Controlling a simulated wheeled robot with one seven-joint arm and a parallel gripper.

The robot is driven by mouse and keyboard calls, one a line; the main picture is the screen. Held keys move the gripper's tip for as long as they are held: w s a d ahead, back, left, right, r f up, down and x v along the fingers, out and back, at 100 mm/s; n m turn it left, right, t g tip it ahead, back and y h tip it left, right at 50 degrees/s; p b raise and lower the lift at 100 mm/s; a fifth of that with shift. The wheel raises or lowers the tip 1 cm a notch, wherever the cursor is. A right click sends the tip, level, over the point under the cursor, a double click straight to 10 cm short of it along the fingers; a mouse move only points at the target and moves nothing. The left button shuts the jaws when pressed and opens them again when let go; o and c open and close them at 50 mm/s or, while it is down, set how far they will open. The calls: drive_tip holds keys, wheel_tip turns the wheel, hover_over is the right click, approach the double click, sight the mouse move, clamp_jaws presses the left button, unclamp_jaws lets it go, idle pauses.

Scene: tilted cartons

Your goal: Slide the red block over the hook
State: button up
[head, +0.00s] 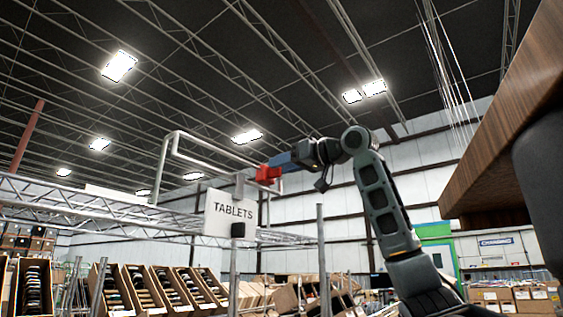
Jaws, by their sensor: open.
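A small red block (268,175) shows near the middle of the head view, just right of the top of a grey upright post (239,187). My gripper (284,161) reaches in from the right, its blue end right beside the red block. The jaws are open. I cannot tell whether they touch the block or what bears it. No clear hook shape stands out; the short post top by the sign is the nearest upright piece, and its depth relative to the block is unclear.
A white "TABLETS" sign (230,213) hangs below the block, with a small black piece on it. A pale pipe frame (178,135) and a truss (90,208) lie left. Tilted cartons (140,290) stand low left. A wooden edge (500,140) fills the right.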

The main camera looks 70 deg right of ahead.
drive_tip(key=shift+w+d, duration=0.1)
drive_tip(key=shift+w, duration=0.3)
drive_tip(key=shift+c, duration=0.2)
clamp_jaws()
